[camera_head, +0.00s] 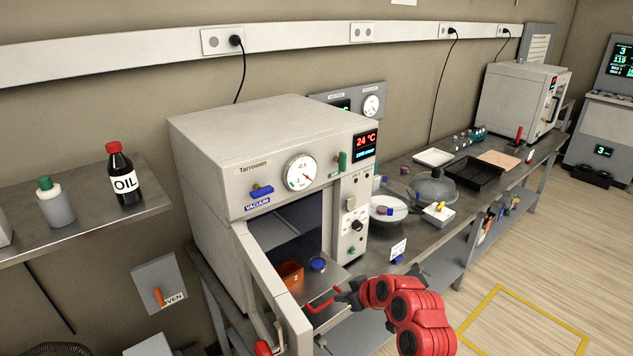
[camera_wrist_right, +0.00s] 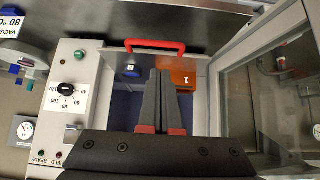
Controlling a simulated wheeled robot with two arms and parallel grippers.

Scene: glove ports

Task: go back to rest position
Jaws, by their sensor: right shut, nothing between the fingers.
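My right gripper (camera_head: 345,296) is at the front of the vacuum oven's open chamber, beside a red handle (camera_head: 322,301). Its two dark fingers (camera_wrist_right: 164,84) are together and empty in the right wrist view. The red handle (camera_wrist_right: 155,46) lies beyond the fingertips there, apart from them in the picture. My red right arm reaches in from the lower right of the head view. My left gripper is not in view.
The oven door (camera_head: 272,290) stands open, left of my right gripper. An orange container (camera_head: 291,272) and a blue-topped item (camera_head: 317,264) are inside. The bench (camera_head: 395,178) to the right holds a glass dome and trays. Open floor lies at the right.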

